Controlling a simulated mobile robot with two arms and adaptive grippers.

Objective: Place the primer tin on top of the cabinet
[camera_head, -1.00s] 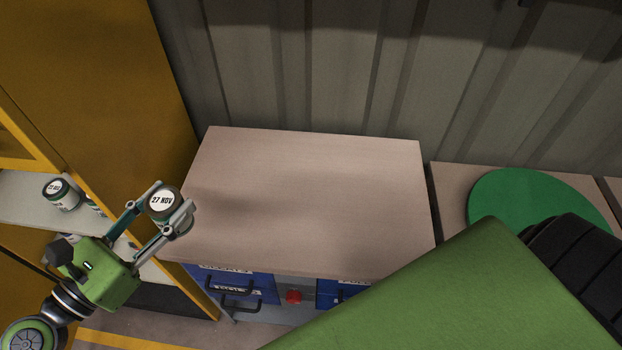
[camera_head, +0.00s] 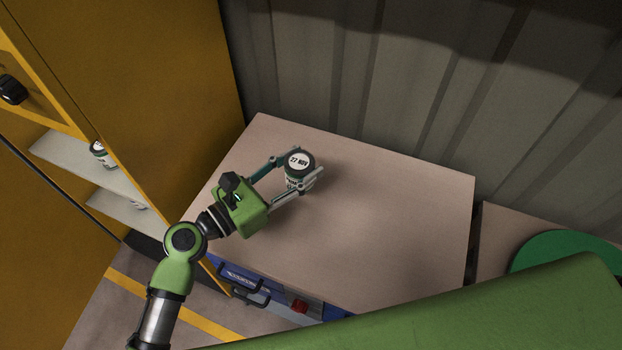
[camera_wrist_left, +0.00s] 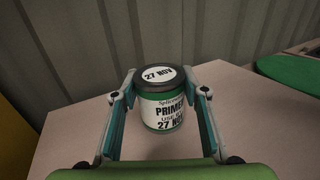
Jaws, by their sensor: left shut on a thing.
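The primer tin (camera_head: 299,166) has a dark lid, a white "27 NOV" label and a green and white body. In the left wrist view the tin (camera_wrist_left: 162,100) stands upright between the fingers, its "PRIMER" label facing me. My left gripper (camera_head: 296,180) is shut on it, over the left part of the cabinet's pale top (camera_head: 375,215). Whether the tin's base touches the top or hangs just above it, I cannot tell. The cabinet has blue drawers at its front. My right gripper is not in view.
A yellow locker (camera_head: 170,80) stands open at the left, with a tin (camera_head: 101,152) on its pale shelf. A green disc (camera_head: 560,252) lies on a surface at the right. A ribbed wall is behind. The cabinet top is otherwise clear.

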